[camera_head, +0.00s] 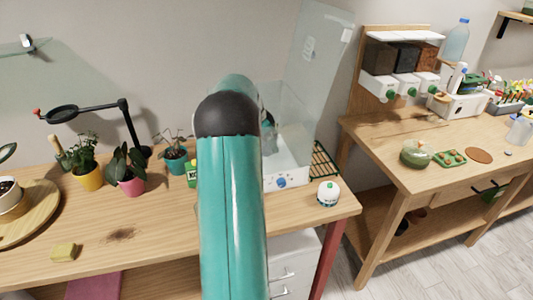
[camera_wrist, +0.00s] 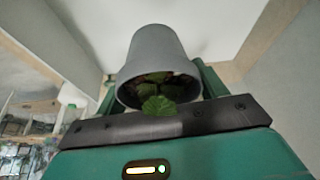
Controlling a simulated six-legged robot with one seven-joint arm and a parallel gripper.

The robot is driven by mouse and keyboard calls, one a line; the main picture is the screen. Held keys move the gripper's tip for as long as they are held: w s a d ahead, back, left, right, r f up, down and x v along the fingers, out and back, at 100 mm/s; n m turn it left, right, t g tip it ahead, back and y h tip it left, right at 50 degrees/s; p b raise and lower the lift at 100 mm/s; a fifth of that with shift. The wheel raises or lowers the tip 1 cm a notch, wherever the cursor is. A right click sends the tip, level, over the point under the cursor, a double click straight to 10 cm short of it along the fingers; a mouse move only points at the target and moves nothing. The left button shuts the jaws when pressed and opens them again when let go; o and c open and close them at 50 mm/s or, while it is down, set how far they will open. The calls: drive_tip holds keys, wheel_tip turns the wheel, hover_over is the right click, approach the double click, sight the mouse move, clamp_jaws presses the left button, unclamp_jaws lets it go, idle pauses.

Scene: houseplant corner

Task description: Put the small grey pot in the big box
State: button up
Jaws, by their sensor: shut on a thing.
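The small grey pot (camera_wrist: 156,48) shows in the wrist view, with green leaves and dark soil at its mouth, which faces the camera. My gripper (camera_wrist: 157,82) is shut on it, with a green finger at each side. In the head view my teal arm reaches toward a clear-walled box (camera_head: 284,180) with a white base and a blue knob, apparently the big box. Its tall clear lid (camera_head: 322,60) stands open. The arm hides the left part of the box, and I cannot make out the pot there. I cannot tell whether the pot is inside the walls.
On the wooden table (camera_head: 150,225), potted plants in yellow (camera_head: 89,178), pink (camera_head: 131,186) and teal (camera_head: 176,163) pots stand left of my arm. A white round container (camera_head: 328,193) sits near the right edge. A yellow block (camera_head: 64,252) lies in front. A second table (camera_head: 440,165) stands right.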

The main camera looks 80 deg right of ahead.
drive_tip(key=shift+f, duration=2.6)
drive_tip(key=o, duration=1.2)
drive_tip(key=shift+f, duration=0.15)
drive_tip(key=v, duration=0.7)
drive_tip(key=shift+w+r, duration=0.1)
drive_tip(key=shift+r, duration=0.2)
